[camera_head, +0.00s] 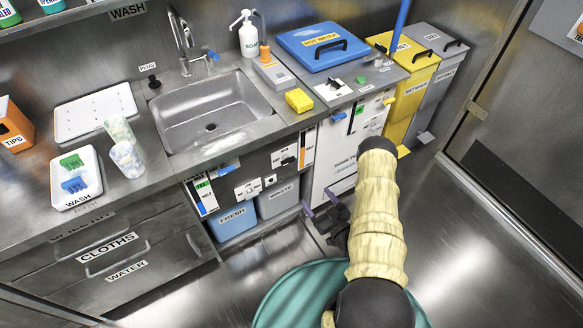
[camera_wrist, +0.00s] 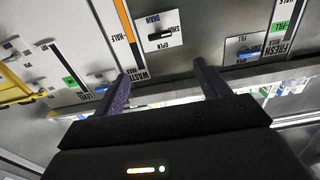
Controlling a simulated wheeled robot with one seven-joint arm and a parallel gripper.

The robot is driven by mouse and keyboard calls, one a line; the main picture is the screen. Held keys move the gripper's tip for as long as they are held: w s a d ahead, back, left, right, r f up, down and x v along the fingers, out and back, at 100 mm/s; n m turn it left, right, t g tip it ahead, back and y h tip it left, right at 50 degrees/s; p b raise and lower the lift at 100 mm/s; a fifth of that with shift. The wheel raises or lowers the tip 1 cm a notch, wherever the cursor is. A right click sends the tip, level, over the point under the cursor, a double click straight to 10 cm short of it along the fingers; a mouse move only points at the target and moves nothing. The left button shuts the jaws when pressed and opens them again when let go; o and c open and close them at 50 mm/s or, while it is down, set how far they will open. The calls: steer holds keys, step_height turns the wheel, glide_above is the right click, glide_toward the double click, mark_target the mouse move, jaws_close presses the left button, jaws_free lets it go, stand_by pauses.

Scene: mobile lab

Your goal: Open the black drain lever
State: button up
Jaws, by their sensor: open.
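The black drain lever (camera_wrist: 161,35) sits on a small white plate under the sink, labelled DRAIN and SHUT, beside the WASTE gauge. It lies nearly level across the plate. In the head view the lever (camera_head: 288,161) is small, on the dark front panel. My gripper (camera_wrist: 161,72) is open and empty, with purple fingers spread apart. In the wrist view the lever appears beyond the fingertips, between them, with no visible contact. In the head view my gripper (camera_head: 319,203) is low, to the lower right of the lever.
Left of the lever are another labelled plate (camera_head: 248,188) and the FRESH gauge (camera_head: 205,194). Below stand a blue bin (camera_head: 232,221) and a grey bin (camera_head: 278,198). The white cabinet (camera_head: 335,160) is right of the panel. Open floor lies at the right.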

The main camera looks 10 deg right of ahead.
mark_target(289, 162)
stand_by(0.3)
steer(key=x, duration=1.7)
steer(key=shift+w+b, duration=0.2)
steer(key=shift+b, duration=0.1)
steer(key=shift+c, duration=0.4)
steer(key=c, duration=0.9)
